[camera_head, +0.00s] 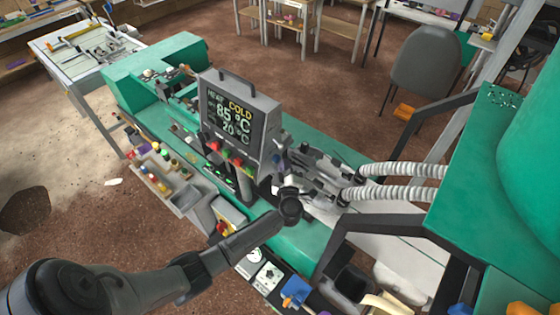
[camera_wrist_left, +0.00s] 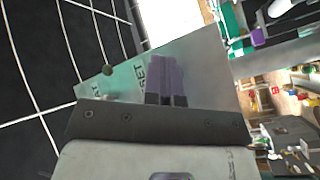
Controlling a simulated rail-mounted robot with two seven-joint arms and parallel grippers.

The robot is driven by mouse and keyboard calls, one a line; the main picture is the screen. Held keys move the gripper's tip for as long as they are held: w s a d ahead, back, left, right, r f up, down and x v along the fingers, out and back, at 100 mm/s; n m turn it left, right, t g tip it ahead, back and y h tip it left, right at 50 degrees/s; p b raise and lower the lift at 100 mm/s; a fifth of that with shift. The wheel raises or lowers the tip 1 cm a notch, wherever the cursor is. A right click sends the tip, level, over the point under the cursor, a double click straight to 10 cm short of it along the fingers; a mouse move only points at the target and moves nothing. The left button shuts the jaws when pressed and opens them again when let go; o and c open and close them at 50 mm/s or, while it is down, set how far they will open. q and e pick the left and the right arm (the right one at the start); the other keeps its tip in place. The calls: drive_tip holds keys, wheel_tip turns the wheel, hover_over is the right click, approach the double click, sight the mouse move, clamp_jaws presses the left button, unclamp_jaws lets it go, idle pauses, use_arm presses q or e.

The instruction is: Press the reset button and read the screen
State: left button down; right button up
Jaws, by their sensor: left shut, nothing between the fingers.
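The grey control box (camera_head: 262,112) stands on the green machine with its dark screen (camera_head: 222,128) facing me. The screen shows HEAT and COLD, with 85 °C above 20 °C. Red and green controls (camera_head: 233,160) sit below the screen. My left gripper (camera_head: 278,158) is at the right side of the box, small and partly hidden by its wrist. In the left wrist view its purple fingers (camera_wrist_left: 167,62) are shut and empty in front of a grey panel (camera_wrist_left: 205,72). Part of a label shows beside them; the reset button is not clearly visible, and contact cannot be told.
Ribbed white hoses (camera_head: 400,170) run to the machine parts right of the box. A tray of small coloured items (camera_head: 160,175) is at the left. A grey chair (camera_head: 425,65) stands behind. Brown floor (camera_head: 320,85) is clear behind the machine.

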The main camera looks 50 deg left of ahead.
use_arm(q)
drive_tip(key=shift+d, duration=0.1)
drive_tip(key=shift+w+d, duration=0.1)
drive_tip(key=shift+d, duration=0.65)
drive_tip(key=shift+w+d+p, duration=0.15)
drive_tip(key=shift+d+p, duration=0.1)
drive_tip(key=shift+d, duration=1)
drive_tip(key=shift+w+d+p, duration=0.15)
drive_tip(key=shift+d+p, duration=0.05)
drive_tip(key=shift+d, duration=1.05)
